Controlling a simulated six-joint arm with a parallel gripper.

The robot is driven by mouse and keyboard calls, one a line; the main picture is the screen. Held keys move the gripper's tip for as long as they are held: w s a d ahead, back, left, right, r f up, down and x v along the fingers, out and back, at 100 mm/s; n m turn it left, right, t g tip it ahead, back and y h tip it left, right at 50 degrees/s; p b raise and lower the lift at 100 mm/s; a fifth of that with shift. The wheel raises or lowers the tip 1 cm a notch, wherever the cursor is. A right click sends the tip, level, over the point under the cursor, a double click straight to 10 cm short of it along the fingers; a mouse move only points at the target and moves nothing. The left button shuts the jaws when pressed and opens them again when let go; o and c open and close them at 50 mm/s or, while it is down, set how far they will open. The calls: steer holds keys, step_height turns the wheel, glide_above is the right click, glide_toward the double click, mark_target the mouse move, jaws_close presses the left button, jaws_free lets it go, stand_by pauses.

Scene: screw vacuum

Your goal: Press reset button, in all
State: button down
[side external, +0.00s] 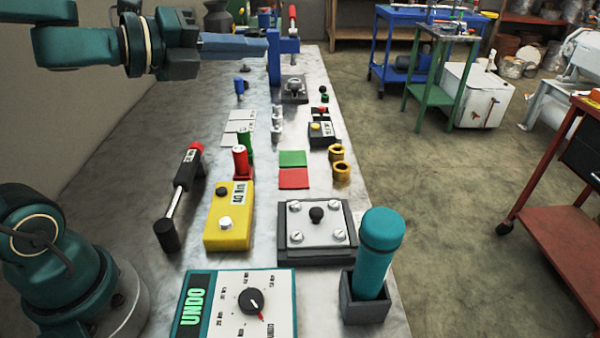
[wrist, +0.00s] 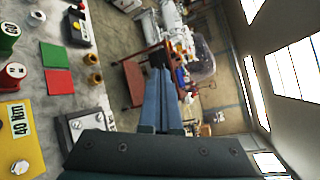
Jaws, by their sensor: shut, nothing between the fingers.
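No button is readably marked reset. The yellow box (side external: 230,232) marked 40 Nm carries a white button (side external: 225,223) and a dark knob (side external: 221,191); it also shows at the lower left of the wrist view (wrist: 15,155). A small dark box (side external: 321,138) with a yellow button (side external: 316,127) stands further back. The teal and white panel (side external: 280,285) reads UNDO and has a black dial (side external: 251,301). My gripper (side external: 266,47) is shut and empty, high above the far part of the table. In the wrist view its blue fingers (wrist: 160,72) point out toward the room.
A plate with several screws (side external: 316,245) and a teal cylinder in a holder (side external: 380,245) stand at the near right. A blue upright (side external: 274,65) shows close to my fingertips. Red and green pads (side external: 293,179) lie mid-table. The table's right edge drops to open floor.

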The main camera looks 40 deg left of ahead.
step_height(320, 180, down, 7)
steer(key=s+m+g+h, duration=0.2)
steer(key=m+g+h, duration=0.1)
steer(key=m+g, duration=0.5)
glide_above(221, 191)
step_height(221, 191, down, 6)
steer(key=shift+s+a+f+n+y, duration=0.1)
steer(key=shift+s+a+n+y, duration=0.2)
steer(key=shift+s+a+y, duration=0.2)
steer(key=shift+f, duration=4.4)
steer(key=shift+f, duration=0.1)
steer(key=shift+f, duration=0.3)
